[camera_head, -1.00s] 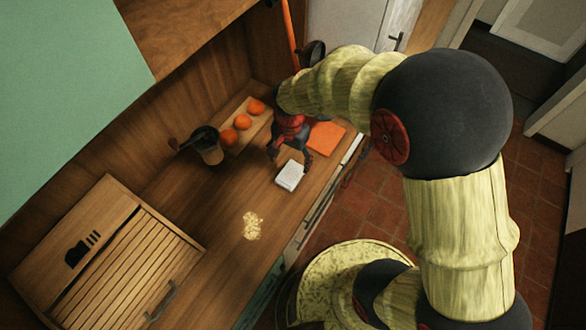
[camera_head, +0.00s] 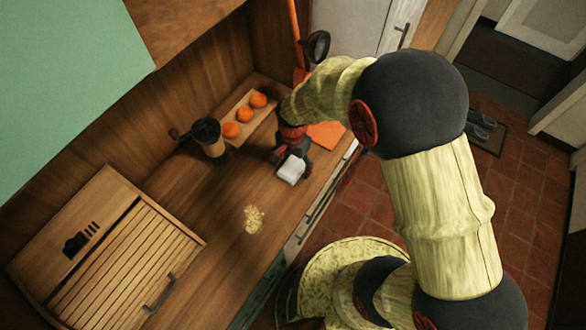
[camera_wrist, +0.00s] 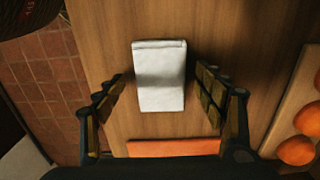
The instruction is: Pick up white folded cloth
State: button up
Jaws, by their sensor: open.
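The white folded cloth (camera_head: 292,169) lies on the wooden counter near its front edge. In the wrist view the cloth (camera_wrist: 160,78) lies flat between and beyond my two open fingers, with counter showing on both sides of it. My gripper (camera_head: 293,164) is directly over the cloth in the head view and hides part of it. In the wrist view my gripper (camera_wrist: 165,95) is open, its fingers apart and not touching the cloth.
An orange cloth (camera_head: 328,135) lies just behind the white one. A wooden board with several oranges (camera_head: 245,115) and a cup with a dark top (camera_head: 211,138) stand to the left. Pale crumbs (camera_head: 254,219) and a bread box (camera_head: 120,265) are nearer. Bare counter lies between.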

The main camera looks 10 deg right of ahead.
aim_at(293, 168)
jog(key=c, duration=1.2)
jog(key=shift+r, duration=0.15)
jog(key=shift+r, duration=0.55)
notch_tip(293, 168, up, 3)
jog(key=shift+s+f+p, duration=0.15)
jog(key=shift+f+p, duration=0.05)
jog(key=shift+p, duration=0.35)
jog(key=s+a+r+p, duration=0.2)
jog(key=s+a+r, duration=0.1)
jog(key=s+r, duration=0.6)
jog(key=shift+s, duration=2.2)
